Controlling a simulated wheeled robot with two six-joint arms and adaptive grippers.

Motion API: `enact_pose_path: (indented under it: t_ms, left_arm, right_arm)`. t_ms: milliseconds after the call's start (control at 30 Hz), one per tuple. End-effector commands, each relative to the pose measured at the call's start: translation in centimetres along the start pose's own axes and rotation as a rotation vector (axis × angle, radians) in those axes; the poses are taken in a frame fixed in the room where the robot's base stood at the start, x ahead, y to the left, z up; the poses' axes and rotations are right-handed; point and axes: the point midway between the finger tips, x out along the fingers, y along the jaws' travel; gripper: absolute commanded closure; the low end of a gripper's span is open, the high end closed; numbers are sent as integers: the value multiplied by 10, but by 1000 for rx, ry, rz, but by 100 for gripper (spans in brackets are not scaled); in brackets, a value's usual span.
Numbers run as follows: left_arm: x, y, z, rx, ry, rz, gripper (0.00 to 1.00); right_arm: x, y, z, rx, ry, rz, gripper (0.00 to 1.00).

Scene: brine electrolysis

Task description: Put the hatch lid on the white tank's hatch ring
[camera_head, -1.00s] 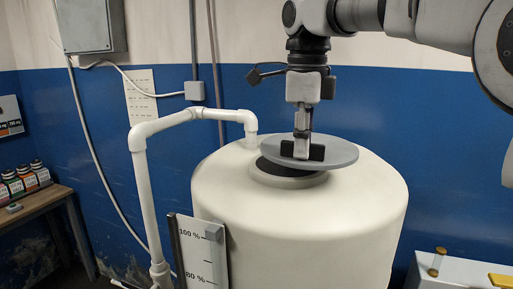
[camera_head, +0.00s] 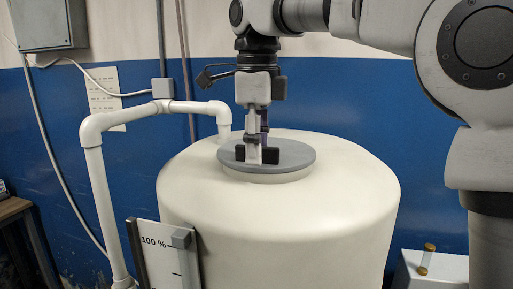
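The grey round hatch lid (camera_head: 300,161) lies level at the top of the white tank (camera_head: 290,225). It lines up with the hatch ring (camera_head: 270,177), whose front edge shows as a pale band just under the lid. The ring's opening is hidden. I cannot tell whether a thin gap remains between lid and ring. My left gripper is not in view.
A white pipe (camera_head: 97,180) rises left of the tank and bends over to its top, close to the lid's left. A level gauge (camera_head: 160,255) stands at the tank's front left. A pale box (camera_head: 410,272) is at lower right, and a wooden table (camera_head: 12,210) at far left.

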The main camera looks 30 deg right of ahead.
Motion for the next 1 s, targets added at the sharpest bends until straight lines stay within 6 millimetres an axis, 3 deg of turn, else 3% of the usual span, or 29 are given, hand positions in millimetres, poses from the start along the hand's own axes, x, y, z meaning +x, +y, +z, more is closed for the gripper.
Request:
enact_pose_path:
  t_ms: [267, 367, 700, 1000]
  left_arm:
    - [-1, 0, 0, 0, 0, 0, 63]
    - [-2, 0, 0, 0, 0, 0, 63]
    - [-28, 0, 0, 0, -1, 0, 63]
    - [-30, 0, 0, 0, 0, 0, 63]
  right_arm:
    - [-8, 0, 0, 0, -1, -1, 63]
    - [-26, -1, 1, 1, -2, -2, 63]
    - [-112, -1, 0, 0, -2, -1, 63]
    - [-120, 0, 0, 0, 0, 1, 63]
